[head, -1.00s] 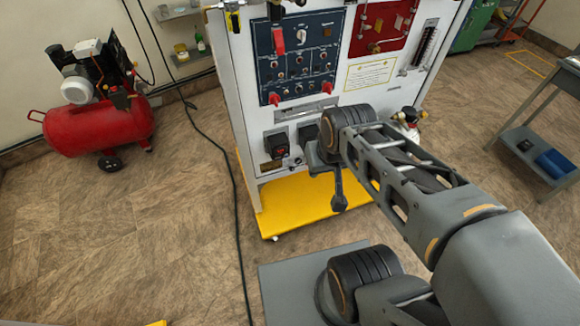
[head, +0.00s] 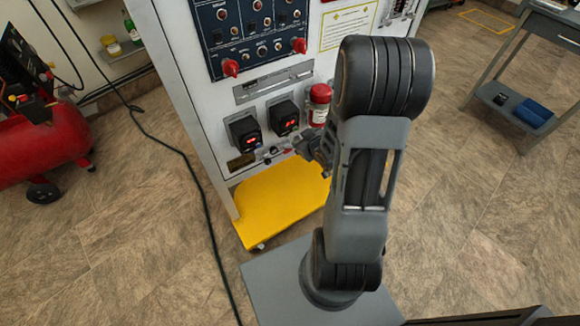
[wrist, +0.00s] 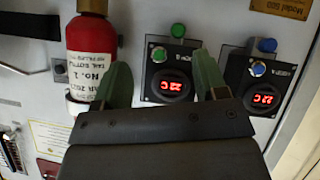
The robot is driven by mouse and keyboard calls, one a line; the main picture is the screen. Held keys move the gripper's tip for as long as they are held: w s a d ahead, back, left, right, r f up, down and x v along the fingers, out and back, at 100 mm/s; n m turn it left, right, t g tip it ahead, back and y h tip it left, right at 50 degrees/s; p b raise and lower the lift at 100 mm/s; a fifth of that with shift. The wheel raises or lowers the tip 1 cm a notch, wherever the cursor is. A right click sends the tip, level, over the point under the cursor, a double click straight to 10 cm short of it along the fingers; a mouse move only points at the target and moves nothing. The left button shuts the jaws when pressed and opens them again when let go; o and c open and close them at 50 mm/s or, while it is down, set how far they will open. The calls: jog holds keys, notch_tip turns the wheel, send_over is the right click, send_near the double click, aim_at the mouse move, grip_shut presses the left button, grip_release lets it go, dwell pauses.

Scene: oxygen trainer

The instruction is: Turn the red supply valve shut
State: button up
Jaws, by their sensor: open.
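My gripper (head: 306,146) is at the lower front of the white trainer cabinet (head: 196,120), partly hidden behind my arm. In the wrist view its two green fingers (wrist: 162,78) stand wide apart with nothing between them. Red knobs sit on the blue panel, one at its lower left (head: 230,68) and one at its lower right (head: 299,45). A small red part (head: 287,151) shows beside the gripper, below the displays. I cannot tell which of these is the supply valve. None of them shows clearly in the wrist view.
A red bottle (head: 320,94) is on the cabinet front; in the wrist view it (wrist: 92,50) is close to the left finger. Two black display boxes (head: 245,132) (head: 284,117) are beside it. The yellow base (head: 262,215) juts out below. A cable crosses the floor at left.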

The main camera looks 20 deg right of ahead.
notch_tip(320, 180, down, 10)
jog(key=s+t+y+b, duration=0.2)
jog(key=b, duration=0.2)
jog(key=m+t+b, duration=0.2)
jog(key=t+b, duration=0.3)
jog(key=b, duration=0.7)
send_near(288, 152)
jog(key=shift+y, duration=0.3)
jog(key=w, duration=0.9)
jog(key=shift+a+r, duration=0.15)
jog(key=shift+a, duration=0.15)
jog(key=c, duration=0.9)
